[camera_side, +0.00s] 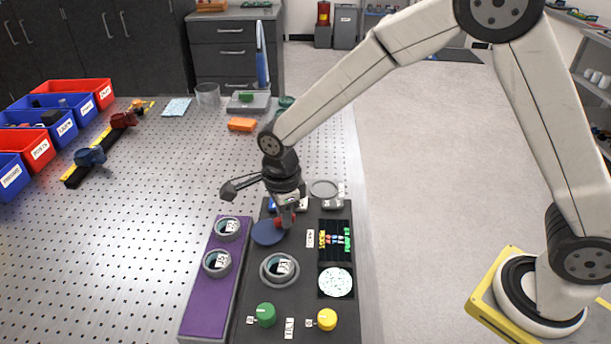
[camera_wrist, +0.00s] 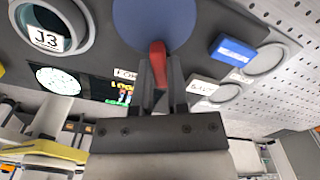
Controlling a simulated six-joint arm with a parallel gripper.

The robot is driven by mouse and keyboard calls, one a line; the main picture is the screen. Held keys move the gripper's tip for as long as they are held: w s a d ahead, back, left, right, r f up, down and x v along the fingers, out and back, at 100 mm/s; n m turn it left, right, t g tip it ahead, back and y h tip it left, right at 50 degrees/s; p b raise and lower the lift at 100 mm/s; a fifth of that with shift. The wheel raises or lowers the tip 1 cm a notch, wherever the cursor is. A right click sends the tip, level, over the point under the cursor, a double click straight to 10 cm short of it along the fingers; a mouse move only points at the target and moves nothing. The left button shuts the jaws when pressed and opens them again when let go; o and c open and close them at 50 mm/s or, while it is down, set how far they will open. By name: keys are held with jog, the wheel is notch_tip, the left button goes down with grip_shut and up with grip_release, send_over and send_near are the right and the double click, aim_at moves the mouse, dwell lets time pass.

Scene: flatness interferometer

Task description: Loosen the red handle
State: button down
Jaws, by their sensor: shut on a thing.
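The red handle (camera_wrist: 158,52) sits at the edge of a round blue disc (camera_wrist: 152,14) on the dark panel. My gripper (camera_wrist: 160,80) is shut on the red handle, with one finger on each side of it in the wrist view. In the side view my gripper (camera_side: 284,222) points down at the panel, and only a little of the red handle (camera_side: 279,221) shows beside the fingers. The blue disc (camera_side: 267,233) lies just left of the fingers there. The fingers hide part of the handle.
The dark panel (camera_side: 246,290) also carries a ring with a labelled part (camera_side: 279,268), a green knob (camera_side: 265,315), a yellow knob (camera_side: 327,319) and a small display (camera_side: 335,240). A purple tray (camera_side: 205,305) with two rings stands left.

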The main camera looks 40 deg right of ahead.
jog(key=m, duration=0.5)
jog(key=shift+r, duration=0.1)
dwell(0.3)
jog(key=c, duration=0.6)
grip_release()
jog(key=shift+r, duration=3.9)
